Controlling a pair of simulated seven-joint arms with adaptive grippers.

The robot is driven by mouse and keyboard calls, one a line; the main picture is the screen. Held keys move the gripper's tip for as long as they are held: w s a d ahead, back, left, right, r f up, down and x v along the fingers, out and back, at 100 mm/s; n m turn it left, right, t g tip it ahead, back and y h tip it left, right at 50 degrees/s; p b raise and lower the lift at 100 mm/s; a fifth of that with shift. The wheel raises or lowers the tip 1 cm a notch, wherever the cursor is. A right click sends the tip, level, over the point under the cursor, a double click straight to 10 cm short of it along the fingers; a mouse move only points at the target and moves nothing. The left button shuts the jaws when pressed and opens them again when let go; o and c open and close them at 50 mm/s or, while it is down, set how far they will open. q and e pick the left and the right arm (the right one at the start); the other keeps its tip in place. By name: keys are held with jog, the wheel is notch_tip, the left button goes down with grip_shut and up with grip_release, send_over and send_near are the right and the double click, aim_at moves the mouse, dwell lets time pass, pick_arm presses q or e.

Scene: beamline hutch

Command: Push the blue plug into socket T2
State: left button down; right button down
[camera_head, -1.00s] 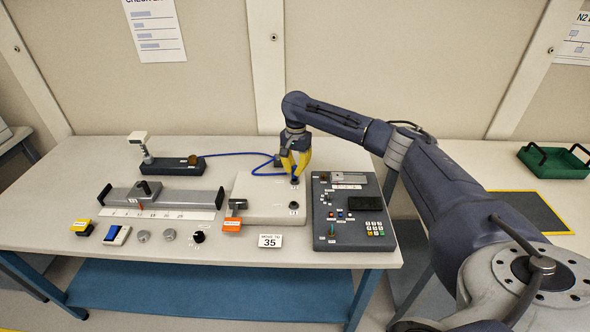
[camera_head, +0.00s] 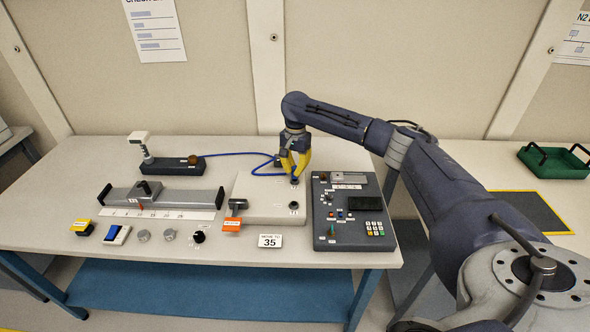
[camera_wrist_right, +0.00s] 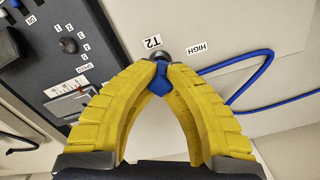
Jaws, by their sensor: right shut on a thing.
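The blue plug (camera_wrist_right: 159,80) is between the yellow fingertips of my right gripper (camera_wrist_right: 161,68), which is shut on it. In the wrist view the plug's tip is at a dark round socket T2 (camera_wrist_right: 164,51) beside its T2 label; how deep it sits is hidden. In the head view my right gripper (camera_head: 295,176) points down over the back of the light-grey socket box (camera_head: 270,208). The blue cable (camera_head: 238,155) runs left from the plug; it also shows in the wrist view (camera_wrist_right: 252,80). My left gripper is not in view.
A second dark socket (camera_head: 293,205) is nearer the box's front. A dark control panel (camera_head: 348,225) stands right of the box. A grey slide rail (camera_head: 180,196) and a dark cable base (camera_head: 178,166) are on the left. A green tray (camera_head: 555,160) is far right.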

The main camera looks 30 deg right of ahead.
jog(key=shift+f, duration=0.5)
dwell(0.6)
jog(key=c, duration=1.5)
grip_release()
jog(key=shift+o, duration=0.2)
